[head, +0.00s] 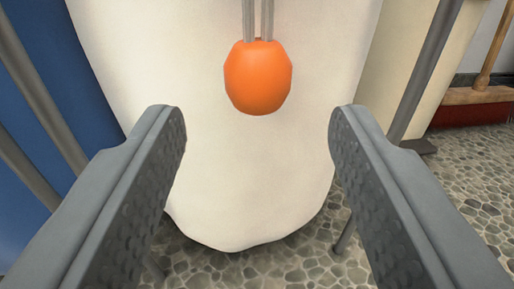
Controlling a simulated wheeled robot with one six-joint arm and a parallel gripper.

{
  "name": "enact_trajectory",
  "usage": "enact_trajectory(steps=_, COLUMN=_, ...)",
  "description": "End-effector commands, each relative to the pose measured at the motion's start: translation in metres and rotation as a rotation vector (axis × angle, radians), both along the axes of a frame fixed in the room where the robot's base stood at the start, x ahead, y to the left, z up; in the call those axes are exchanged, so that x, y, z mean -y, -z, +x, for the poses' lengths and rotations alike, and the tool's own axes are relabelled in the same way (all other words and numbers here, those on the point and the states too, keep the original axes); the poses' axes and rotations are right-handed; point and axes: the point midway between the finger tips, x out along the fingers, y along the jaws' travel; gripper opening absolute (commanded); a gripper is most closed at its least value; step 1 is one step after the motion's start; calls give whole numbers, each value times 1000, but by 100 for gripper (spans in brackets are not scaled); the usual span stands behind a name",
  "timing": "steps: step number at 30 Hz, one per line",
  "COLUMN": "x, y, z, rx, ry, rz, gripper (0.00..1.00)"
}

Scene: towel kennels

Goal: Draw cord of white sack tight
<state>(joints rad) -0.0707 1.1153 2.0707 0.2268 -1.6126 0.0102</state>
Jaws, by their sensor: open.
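The white sack (230,170) hangs in the middle of the head view, its rounded bottom just above the stone floor. An orange toggle (257,78) sits in front of the sack at the top centre. Two grey cord strands (258,20) run up from the toggle and out of the picture. The top of the sack is out of view. My gripper (257,125) is open and empty. Its two fingers point toward the sack, one on each side of the toggle and a little lower in the picture, not touching it.
A blue sack (75,95) hangs at the left and a cream sack (410,60) at the right. Grey metal legs (425,75) stand beside the white sack. Pebbled floor (465,190) is below.

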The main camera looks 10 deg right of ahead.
Motion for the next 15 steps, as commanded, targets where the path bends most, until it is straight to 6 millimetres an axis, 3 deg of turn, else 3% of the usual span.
enact_trajectory(steps=6, x=-6, y=1, z=-37, rx=-2, ry=0, rz=-1, gripper=50)
enact_trajectory(steps=15, x=-9, y=1, z=-57, rx=-1, ry=0, rz=0, gripper=50)
